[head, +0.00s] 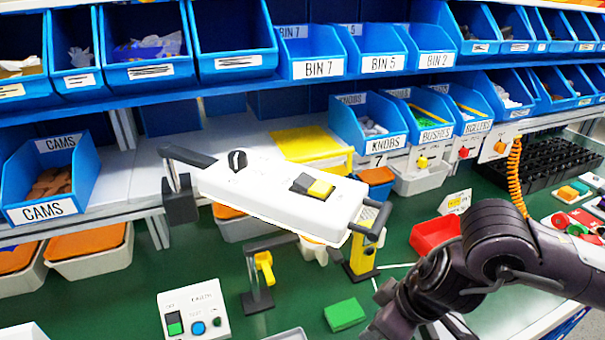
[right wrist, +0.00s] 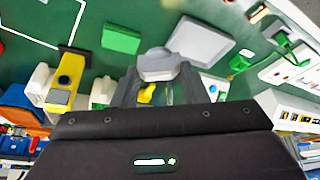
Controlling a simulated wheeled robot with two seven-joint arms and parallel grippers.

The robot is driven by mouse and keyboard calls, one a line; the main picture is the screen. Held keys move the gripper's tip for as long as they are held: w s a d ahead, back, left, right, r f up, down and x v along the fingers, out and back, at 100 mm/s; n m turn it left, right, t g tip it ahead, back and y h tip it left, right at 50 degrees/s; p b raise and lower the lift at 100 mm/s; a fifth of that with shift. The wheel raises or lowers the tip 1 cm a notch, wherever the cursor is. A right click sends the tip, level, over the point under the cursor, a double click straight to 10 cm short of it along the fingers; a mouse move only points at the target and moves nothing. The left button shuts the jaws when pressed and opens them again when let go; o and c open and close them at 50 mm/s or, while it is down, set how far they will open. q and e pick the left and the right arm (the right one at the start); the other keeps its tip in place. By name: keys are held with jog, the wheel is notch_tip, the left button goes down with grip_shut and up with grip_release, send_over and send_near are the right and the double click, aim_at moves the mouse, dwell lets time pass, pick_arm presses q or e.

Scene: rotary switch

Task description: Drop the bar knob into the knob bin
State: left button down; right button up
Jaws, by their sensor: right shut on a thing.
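The knob bin (head: 384,145) is a blue bin labelled KNOBS on the lower shelf, right of centre in the head view, with pale pieces inside. My right gripper (right wrist: 158,76) is shut on a light grey rounded piece (right wrist: 158,64), seemingly the bar knob, between its fingertips in the right wrist view. Its shape is only partly visible. The gripper is above the green bench, in front of and below the bin and well apart from it. In the head view its fingertips are hidden at the bottom edge. My left gripper is not in view.
A white panel (head: 275,192) with a black knob and dark handles stands in front of the shelf. Bins labelled BUSHES (head: 431,136) and ROLLERS (head: 476,128) adjoin the knob bin. A yellow post (head: 361,254), green block (head: 344,314) and red bin (head: 435,236) are on the bench.

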jog(key=w+d+r+m+t+h, duration=0.1)
jog(key=w+d+m+h, duration=0.2)
jog(key=m, duration=0.6)
jog(key=w+d, duration=0.2)
jog(key=w, duration=0.1)
jog(key=shift+w+d+m+t, duration=0.25)
jog(key=shift+m+t, duration=0.05)
jog(key=shift+r, duration=0.1)
